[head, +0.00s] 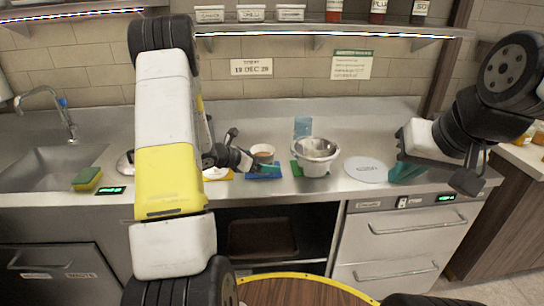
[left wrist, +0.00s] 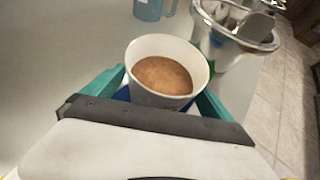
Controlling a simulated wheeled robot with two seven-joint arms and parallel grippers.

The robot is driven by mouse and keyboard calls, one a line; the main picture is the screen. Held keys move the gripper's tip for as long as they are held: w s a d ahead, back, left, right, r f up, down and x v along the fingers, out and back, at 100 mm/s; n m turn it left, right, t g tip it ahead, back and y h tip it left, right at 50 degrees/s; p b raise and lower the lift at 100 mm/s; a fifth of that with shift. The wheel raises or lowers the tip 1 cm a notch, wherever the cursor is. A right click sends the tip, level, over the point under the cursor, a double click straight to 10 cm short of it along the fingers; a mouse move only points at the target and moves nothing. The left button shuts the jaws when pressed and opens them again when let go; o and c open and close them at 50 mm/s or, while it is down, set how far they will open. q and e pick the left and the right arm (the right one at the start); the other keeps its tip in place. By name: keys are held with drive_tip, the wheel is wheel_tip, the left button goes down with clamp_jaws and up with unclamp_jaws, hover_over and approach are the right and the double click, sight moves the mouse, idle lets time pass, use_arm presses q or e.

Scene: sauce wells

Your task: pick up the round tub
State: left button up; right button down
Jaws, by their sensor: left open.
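The round tub (head: 263,150) is a white cup with brown sauce inside, upright on a blue mat (head: 263,177) on the steel counter. It also shows in the left wrist view (left wrist: 165,76), large and near the middle. My left gripper (left wrist: 162,90) is open, with one teal finger on each side of the tub. I cannot tell whether the fingers touch it. In the head view my left gripper (head: 262,167) is low at the tub's front. My right gripper (head: 405,172) hangs over the counter at the right, away from the tub; its finger gap is not clear.
A steel-topped container (head: 318,150) stands on a green mat just right of the tub. A blue clear jug (head: 302,127) is behind it. A white round disc (head: 366,169) lies further right. A sponge (head: 87,178) and sink (head: 45,165) are at the left.

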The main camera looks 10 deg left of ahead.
sight(262, 152)
use_arm(q)
drive_tip(key=c, duration=1.8)
drive_tip(key=shift+r, duration=0.15)
drive_tip(key=shift+r, duration=0.25)
wheel_tip(262, 152, up, 3)
drive_tip(key=shift+a+r, duration=0.1)
drive_tip(key=s+a+r, duration=0.1)
drive_tip(key=s+a, duration=0.1)
drive_tip(key=s, duration=1.3)
drive_tip(key=shift+s+a, duration=0.3)
drive_tip(key=shift+s, duration=0.1)
